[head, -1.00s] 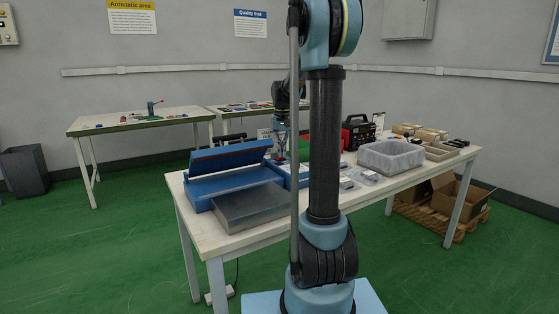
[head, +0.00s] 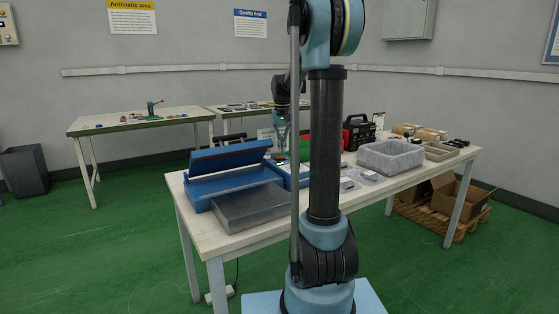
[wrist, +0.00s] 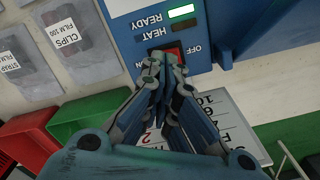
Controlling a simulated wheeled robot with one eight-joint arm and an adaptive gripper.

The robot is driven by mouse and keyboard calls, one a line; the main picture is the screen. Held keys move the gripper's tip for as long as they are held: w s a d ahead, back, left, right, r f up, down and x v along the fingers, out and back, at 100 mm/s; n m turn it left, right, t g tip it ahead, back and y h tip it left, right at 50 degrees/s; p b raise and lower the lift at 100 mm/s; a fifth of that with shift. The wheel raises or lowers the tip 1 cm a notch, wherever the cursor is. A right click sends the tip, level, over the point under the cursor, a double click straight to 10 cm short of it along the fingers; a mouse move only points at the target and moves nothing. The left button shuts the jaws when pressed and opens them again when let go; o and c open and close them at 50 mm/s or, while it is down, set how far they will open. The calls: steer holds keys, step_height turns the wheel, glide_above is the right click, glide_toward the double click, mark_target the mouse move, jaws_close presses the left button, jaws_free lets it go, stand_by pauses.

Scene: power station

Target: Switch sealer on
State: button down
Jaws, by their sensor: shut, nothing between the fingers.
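The blue sealer (head: 229,172) stands on the left end of the near table in the head view, its lid raised. The wrist view shows its control panel (wrist: 132,12) upside down, with READY, HEAT, OFF and ON labels. A red rocker switch (wrist: 178,49) lies between OFF and ON, partly hidden by my fingertips. The READY lamp (wrist: 181,11) is bright green-white; the HEAT lamp (wrist: 181,26) is dark. My gripper (wrist: 163,62) is shut and empty, its tips over the switch's edge; contact cannot be told. In the head view my gripper (head: 281,143) is small beside the sealer.
A grey metal block (head: 250,209) sits in front of the sealer. Labelled bags (wrist: 72,36), a red bin (wrist: 28,137) and a green bin (wrist: 88,113) are near my gripper. A clear tub (head: 390,157) and a black-red machine (head: 358,132) stand farther right.

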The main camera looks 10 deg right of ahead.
steer(key=shift+r, duration=2.2)
